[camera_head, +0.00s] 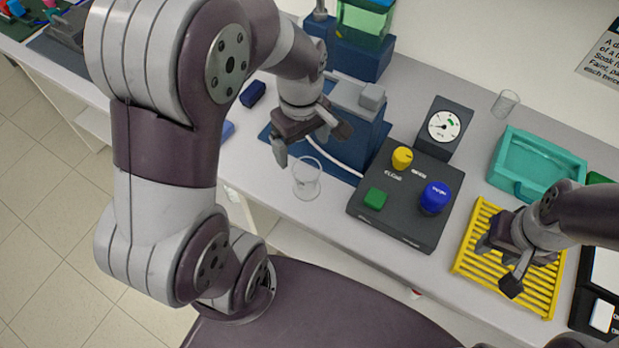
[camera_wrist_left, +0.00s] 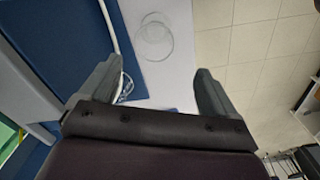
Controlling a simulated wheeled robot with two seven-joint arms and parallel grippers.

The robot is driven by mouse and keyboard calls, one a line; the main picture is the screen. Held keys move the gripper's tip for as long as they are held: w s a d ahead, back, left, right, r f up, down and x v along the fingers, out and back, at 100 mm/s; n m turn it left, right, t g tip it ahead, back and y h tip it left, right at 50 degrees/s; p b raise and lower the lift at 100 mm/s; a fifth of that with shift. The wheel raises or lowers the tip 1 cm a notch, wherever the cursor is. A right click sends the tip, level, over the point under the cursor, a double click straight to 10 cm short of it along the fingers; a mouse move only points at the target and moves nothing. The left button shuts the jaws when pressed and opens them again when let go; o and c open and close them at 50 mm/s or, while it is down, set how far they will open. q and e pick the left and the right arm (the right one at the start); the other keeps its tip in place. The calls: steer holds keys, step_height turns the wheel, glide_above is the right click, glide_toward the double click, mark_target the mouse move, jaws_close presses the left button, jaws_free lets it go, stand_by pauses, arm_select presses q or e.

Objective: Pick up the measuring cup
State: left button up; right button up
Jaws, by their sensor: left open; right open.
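A clear, see-through cup (camera_head: 307,178) stands on the bench near its front edge, to the left of the dark control box. My left gripper (camera_head: 312,145) is open and empty, just behind and above this cup in the head view. In the left wrist view the cup's round outline (camera_wrist_left: 155,42) lies beyond the two spread fingertips, apart from them. A second, smaller clear vessel (camera_head: 505,103) stands at the back right; I cannot tell its markings. My right gripper (camera_head: 497,266) is open and empty over the yellow rack.
A dark control box (camera_head: 408,205) has yellow, green and blue knobs, with a gauge (camera_head: 445,125) behind. A blue unit (camera_head: 345,125) with a pale hose stands close behind the cup. The yellow slatted rack (camera_head: 470,262) and teal tray (camera_head: 505,185) are at right.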

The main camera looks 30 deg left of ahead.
arm_select(q)
glide_above(306, 159)
steer(key=s+d, duration=0.1)
steer(key=s, duration=0.1)
step_height(306, 159, down, 5)
steer(key=f, duration=0.3)
steer(key=f+p, duration=0.1)
steer(key=f, duration=0.1)
steer(key=shift+s+d, duration=0.1)
steer(key=shift+s, duration=0.15)
steer(key=shift+w+f, duration=0.15)
steer(key=c, duration=1.3)
steer(key=shift+r, duration=0.55)
step_height(306, 159, up, 3)
steer(key=shift+f+b, duration=0.1)
steer(key=shift+b, duration=0.2)
steer(key=s+d+r+b, duration=0.1)
steer(key=s+d+r, duration=0.3)
steer(key=d+r, duration=0.3)
steer(key=d, duration=0.4)
arm_select(e)
steer(key=shift+w+d+f, duration=0.15)
steer(key=shift+w+f, duration=0.2)
steer(key=shift+f, duration=0.2)
arm_select(q)
steer(key=shift+r, duration=0.1)
